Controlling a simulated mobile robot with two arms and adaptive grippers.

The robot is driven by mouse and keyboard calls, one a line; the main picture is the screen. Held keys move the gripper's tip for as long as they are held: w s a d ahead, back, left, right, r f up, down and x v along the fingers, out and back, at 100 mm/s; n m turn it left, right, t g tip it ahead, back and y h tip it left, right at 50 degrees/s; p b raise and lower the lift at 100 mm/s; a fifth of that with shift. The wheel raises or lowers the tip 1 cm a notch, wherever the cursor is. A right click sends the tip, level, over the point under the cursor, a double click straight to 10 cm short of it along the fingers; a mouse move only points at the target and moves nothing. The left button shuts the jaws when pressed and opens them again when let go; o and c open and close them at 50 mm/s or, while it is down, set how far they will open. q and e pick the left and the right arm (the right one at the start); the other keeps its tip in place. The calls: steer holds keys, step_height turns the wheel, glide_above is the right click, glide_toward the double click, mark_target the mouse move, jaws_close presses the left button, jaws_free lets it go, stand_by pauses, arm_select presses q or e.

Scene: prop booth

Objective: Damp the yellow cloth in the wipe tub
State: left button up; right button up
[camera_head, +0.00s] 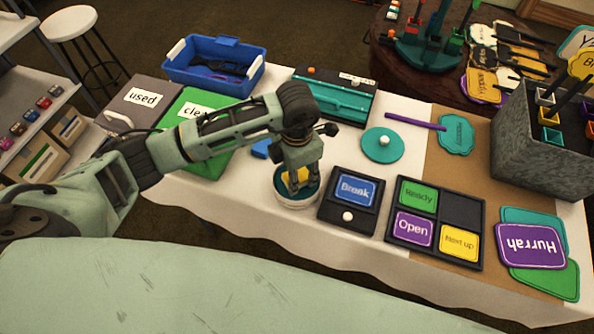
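The wipe tub (297,200) is a round white tub with a teal rim, standing near the table's front edge. The yellow cloth (296,178) shows at the tub's mouth, partly hidden by my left gripper. My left gripper (299,180) points down over the tub, with its fingers at the cloth. I cannot tell whether the fingers are closed on the cloth or how deep it sits. A teal round lid (375,154) with a white knob lies on the table to the right of the tub. My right gripper is not in view.
A black panel (365,222) with a blue "Break" sign and a sign tray (441,268) stand right of the tub. Behind are a green "clean" folder (184,107), a blue crate (262,70) and a teal case (335,95). A grey box (540,150) stands far right.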

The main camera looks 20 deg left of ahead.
arm_select(q)
steer(key=shift+r+p, duration=1.95)
steer(key=shift+r, duration=1.45)
steer(key=shift+w, duration=0.1)
